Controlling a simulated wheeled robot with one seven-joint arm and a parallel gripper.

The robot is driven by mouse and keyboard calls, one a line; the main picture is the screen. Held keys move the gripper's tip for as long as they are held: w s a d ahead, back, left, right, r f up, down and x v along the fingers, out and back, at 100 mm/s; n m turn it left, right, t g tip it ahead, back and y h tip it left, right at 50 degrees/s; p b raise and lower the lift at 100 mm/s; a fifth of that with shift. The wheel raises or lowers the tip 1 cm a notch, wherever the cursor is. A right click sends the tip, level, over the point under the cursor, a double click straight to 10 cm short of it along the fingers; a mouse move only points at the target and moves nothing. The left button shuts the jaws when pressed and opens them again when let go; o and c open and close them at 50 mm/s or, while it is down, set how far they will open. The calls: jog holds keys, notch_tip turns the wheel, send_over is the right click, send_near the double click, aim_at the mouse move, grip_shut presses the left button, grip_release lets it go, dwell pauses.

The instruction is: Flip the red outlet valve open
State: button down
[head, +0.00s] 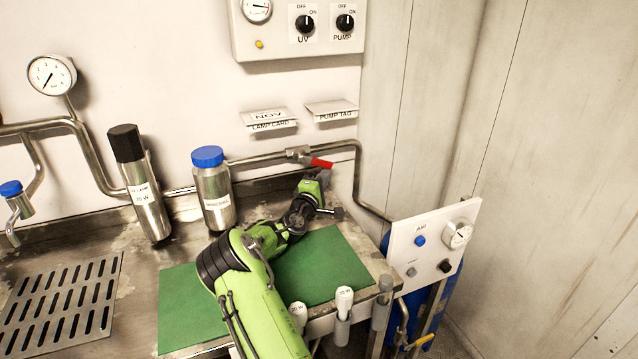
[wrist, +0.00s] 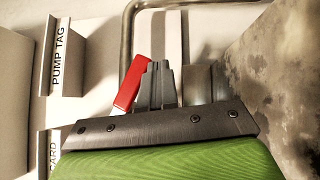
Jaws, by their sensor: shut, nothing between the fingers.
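The red outlet valve lever (head: 321,163) sits on the steel pipe along the back wall, right of the valve body (head: 298,153). It points right and slightly down in the head view. My gripper (head: 324,178) is just below the lever in the head view. In the wrist view, my gripper's grey fingertips (wrist: 157,68) are together with nothing between them. The red lever (wrist: 129,84) is close beside their left side there. I cannot tell whether they touch.
The pipe (head: 350,147) bends down at the right. A blue-capped bottle (head: 212,190) and a black-capped canister (head: 143,195) stand left. The pump tag holder (head: 331,110) is above the lever. A white panel (head: 432,240) stands at the right. The green mat (head: 325,262) lies under my arm.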

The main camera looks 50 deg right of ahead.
jog(key=shift+s+d+r, duration=0.15)
jog(key=shift+d+r, duration=0.05)
jog(key=shift+r, duration=0.15)
dwell(0.3)
jog(key=v, duration=1.5)
jog(key=shift+s+a+f, duration=0.15)
jog(key=shift+s+a, duration=0.05)
jog(key=shift+a, duration=0.1)
